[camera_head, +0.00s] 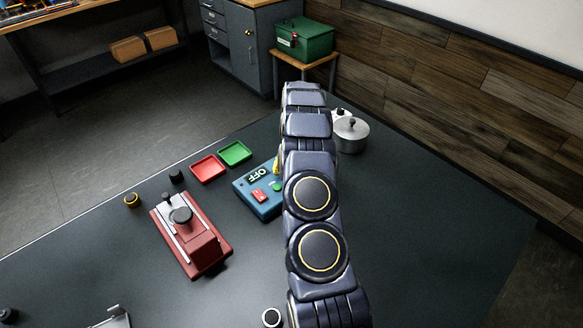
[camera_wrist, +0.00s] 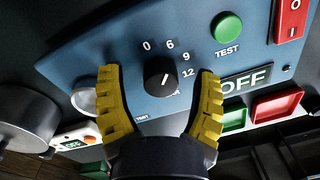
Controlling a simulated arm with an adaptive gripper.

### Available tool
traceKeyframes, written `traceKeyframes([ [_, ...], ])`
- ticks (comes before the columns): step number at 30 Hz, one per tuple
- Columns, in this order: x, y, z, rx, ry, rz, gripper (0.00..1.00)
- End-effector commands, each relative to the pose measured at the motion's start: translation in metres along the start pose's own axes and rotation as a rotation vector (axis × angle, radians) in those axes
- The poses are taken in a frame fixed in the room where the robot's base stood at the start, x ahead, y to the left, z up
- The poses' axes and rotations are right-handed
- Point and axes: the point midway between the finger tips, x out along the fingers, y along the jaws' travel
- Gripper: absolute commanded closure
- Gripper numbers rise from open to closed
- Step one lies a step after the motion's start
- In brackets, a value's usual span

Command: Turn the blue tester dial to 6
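The blue tester (camera_wrist: 125,60) fills the wrist view, with its black dial (camera_wrist: 158,76) in the middle. The printed marks 0, 6, 9 and 12 run around the dial's top and right. A short pale line on the dial slants up and right; its exact reading is too small to tell. My gripper (camera_wrist: 157,82) is open, with one yellow finger on each side of the dial and gaps between. In the head view the blue tester (camera_head: 243,190) lies partly behind my arm, which hides the dial. The tester's display (camera_wrist: 247,83) reads OFF.
The tester also has a green TEST button (camera_wrist: 227,27) and a red switch (camera_wrist: 291,18). A red tray (camera_head: 208,168) and a green tray (camera_head: 235,153) lie behind it. A red device (camera_head: 205,250) stands left, and a metal pot (camera_head: 352,138) stands behind right. The table's right side is clear.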

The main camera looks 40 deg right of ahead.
Motion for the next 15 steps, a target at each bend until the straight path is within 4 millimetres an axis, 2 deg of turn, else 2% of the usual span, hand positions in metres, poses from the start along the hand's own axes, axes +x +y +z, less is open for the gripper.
traceKeyframes([
  [8, -0.012, 0.0, -0.001, -0.001, 0.001, 0.0, 0.35],
  [11, -0.026, -0.001, 0.0, -0.001, 0.001, -0.001, 0.35],
  [15, -0.055, 0.0, -0.002, 0.0, 0.008, -0.001, 0.35],
])
